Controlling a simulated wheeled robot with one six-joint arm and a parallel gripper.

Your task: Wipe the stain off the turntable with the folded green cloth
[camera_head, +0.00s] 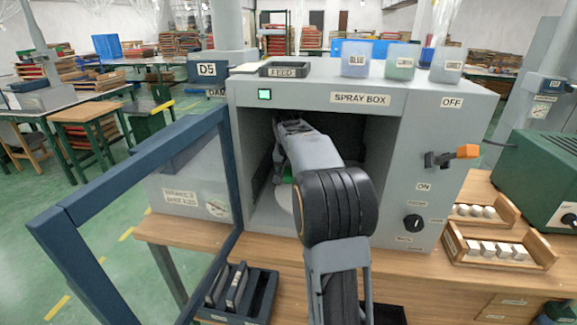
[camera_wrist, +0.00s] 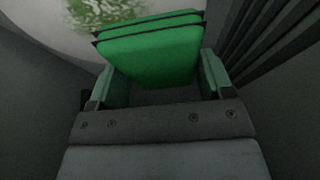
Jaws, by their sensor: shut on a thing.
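The folded green cloth (camera_wrist: 150,55) is between the fingers of my gripper (camera_wrist: 160,85) in the wrist view, and the gripper is shut on it. The pale turntable (camera_wrist: 40,22) lies just beyond the cloth at the top left. A mottled green stain (camera_wrist: 92,12) shows on it, partly hidden behind the cloth. Whether the cloth touches the turntable is not clear. In the head view my arm reaches inside the spray box (camera_head: 310,99). There a sliver of the turntable (camera_head: 283,200) and of the cloth (camera_head: 287,176) shows beside my arm, which hides the rest.
The blue-framed door (camera_head: 80,207) of the spray box stands open at the left. The lever (camera_head: 466,152) and a black knob (camera_head: 413,222) are on its right front. Wooden racks (camera_head: 497,247) of pale blocks stand right. A dark rack (camera_head: 237,290) stands in front. Cups (camera_head: 356,58) stand on top.

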